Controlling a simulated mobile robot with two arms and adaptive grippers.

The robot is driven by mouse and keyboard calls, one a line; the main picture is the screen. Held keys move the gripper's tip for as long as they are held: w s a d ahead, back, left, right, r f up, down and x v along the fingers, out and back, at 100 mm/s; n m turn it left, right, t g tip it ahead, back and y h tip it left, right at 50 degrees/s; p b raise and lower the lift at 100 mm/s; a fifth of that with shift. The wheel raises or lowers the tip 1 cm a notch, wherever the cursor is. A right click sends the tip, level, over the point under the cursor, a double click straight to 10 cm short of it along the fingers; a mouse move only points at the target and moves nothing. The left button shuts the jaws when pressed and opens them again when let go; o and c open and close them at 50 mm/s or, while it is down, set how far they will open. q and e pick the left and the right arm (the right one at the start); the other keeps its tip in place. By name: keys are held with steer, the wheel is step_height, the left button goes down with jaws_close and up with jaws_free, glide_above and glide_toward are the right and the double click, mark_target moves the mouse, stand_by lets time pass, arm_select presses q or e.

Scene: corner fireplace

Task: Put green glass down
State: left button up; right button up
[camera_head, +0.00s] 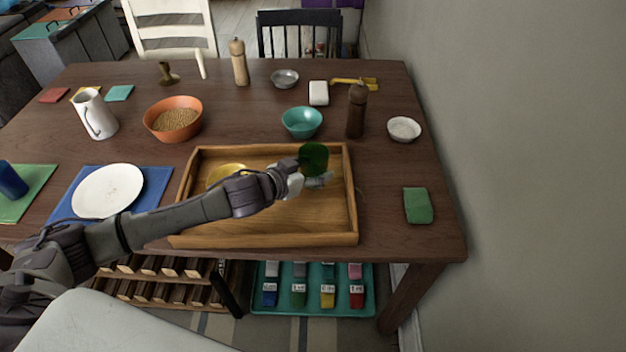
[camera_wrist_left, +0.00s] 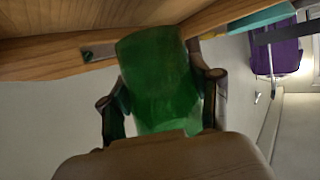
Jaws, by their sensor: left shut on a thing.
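The green glass (camera_head: 313,157) shows dark green at the back right corner of the wooden tray (camera_head: 270,240) in the head view. My left gripper (camera_head: 316,178) reaches in over the tray and is shut on the glass. In the left wrist view the glass (camera_wrist_left: 160,75) fills the middle, with a finger of my gripper (camera_wrist_left: 160,95) on each side. Wood shows beyond the glass there. Whether the glass touches the tray floor I cannot tell. My right gripper is not in view.
A yellow dish (camera_head: 226,172) sits in the tray, partly behind my arm. A teal bowl (camera_head: 302,122) and a dark brown mill (camera_head: 357,110) stand just behind the tray. A green cloth (camera_head: 418,205) lies to its right. The tray's right front part is clear.

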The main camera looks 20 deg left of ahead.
arm_select(q)
step_height(320, 180, down, 4)
steer(key=shift+r, duration=0.1)
steer(key=shift+f, duration=0.25)
steer(key=o, duration=1.1)
steer(key=shift+o, duration=1)
steer(key=shift+r, duration=0.1)
